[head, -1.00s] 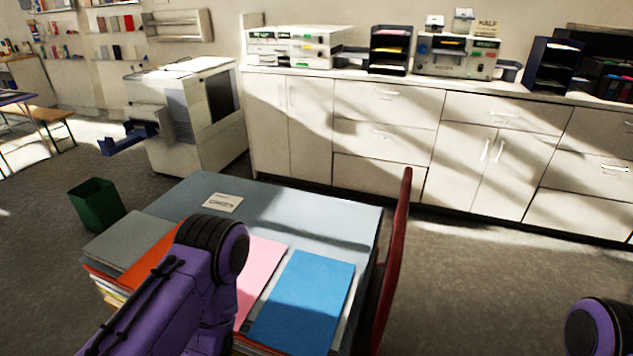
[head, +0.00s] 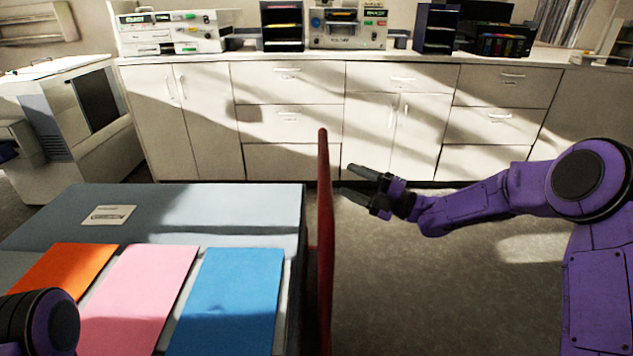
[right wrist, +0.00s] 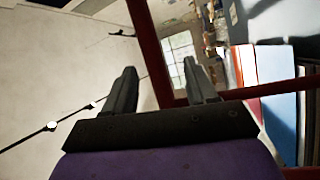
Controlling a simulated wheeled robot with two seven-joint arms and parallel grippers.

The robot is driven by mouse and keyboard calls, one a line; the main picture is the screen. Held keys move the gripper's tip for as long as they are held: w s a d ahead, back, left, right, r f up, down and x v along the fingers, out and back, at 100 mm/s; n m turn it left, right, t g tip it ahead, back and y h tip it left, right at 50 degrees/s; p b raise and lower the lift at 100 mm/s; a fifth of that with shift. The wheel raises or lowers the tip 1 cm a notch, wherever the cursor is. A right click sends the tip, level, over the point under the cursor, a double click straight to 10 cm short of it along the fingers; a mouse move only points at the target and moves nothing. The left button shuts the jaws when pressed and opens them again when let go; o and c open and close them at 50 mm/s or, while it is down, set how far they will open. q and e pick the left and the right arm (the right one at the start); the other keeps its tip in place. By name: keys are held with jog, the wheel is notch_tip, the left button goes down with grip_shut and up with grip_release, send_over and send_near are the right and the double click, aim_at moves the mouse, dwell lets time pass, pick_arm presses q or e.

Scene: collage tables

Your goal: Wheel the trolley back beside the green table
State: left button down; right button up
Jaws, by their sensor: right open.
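A grey-blue table top (head: 200,215) with a small label card (head: 108,215) is at the lower left of the head view. A red upright frame (head: 325,230) stands at its right edge, seen nearly edge-on. I cannot tell whether the frame belongs to the trolley. My right gripper (head: 350,181) is open and empty just right of the red frame, its fingers pointing left towards it. In the right wrist view, red bars (right wrist: 150,50) show between and beyond the open fingers (right wrist: 160,68); contact is not visible. My left gripper is out of view.
Orange (head: 65,270), pink (head: 140,290) and blue (head: 232,290) paper lies on the near side of the table top. White cabinets (head: 290,115) line the wall behind. A large copier (head: 70,125) stands at the left. Grey floor (head: 430,270) is clear right of the red frame.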

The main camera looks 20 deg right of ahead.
jog(key=w+a+r+n+p, duration=0.2)
jog(key=w+a+r, duration=0.1)
jog(key=w+a, duration=0.3)
jog(key=shift+w+a+g+y, duration=0.15)
jog(key=shift+a+g+y, duration=0.25)
jog(key=shift+a, duration=0.35)
grip_shut()
